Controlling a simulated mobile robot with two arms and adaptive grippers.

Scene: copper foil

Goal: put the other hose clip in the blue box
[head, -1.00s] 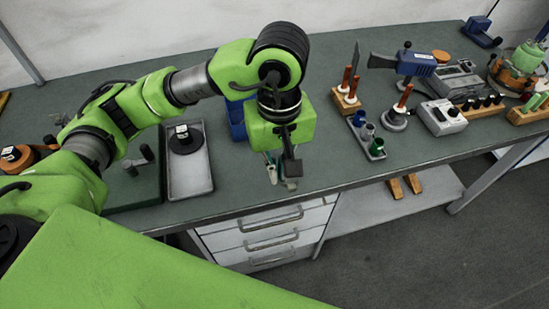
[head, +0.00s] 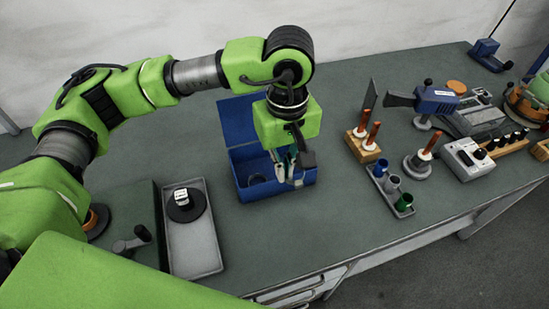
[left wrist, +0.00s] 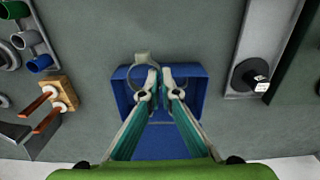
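The blue box (head: 262,192) stands open on the bench, its lid (head: 236,118) raised at the back. It also shows in the left wrist view (left wrist: 197,112). My left gripper (head: 288,180) points down over the box's right part. In the left wrist view its fingers (left wrist: 160,80) are close together, shut on a grey ring-shaped hose clip (left wrist: 142,57) that overlaps the box's edge in the picture. Another ring, seemingly the first hose clip (head: 256,180), lies inside the box. The exact height of the held clip above the box is hard to tell. My right gripper is not in view.
A grey tray (head: 205,255) with a black round piece (head: 186,208) is left of the box. Right of it are a wooden stand with copper-coloured rods (head: 362,147) and a rack of coloured cups (head: 388,190). The bench in front of the box is clear.

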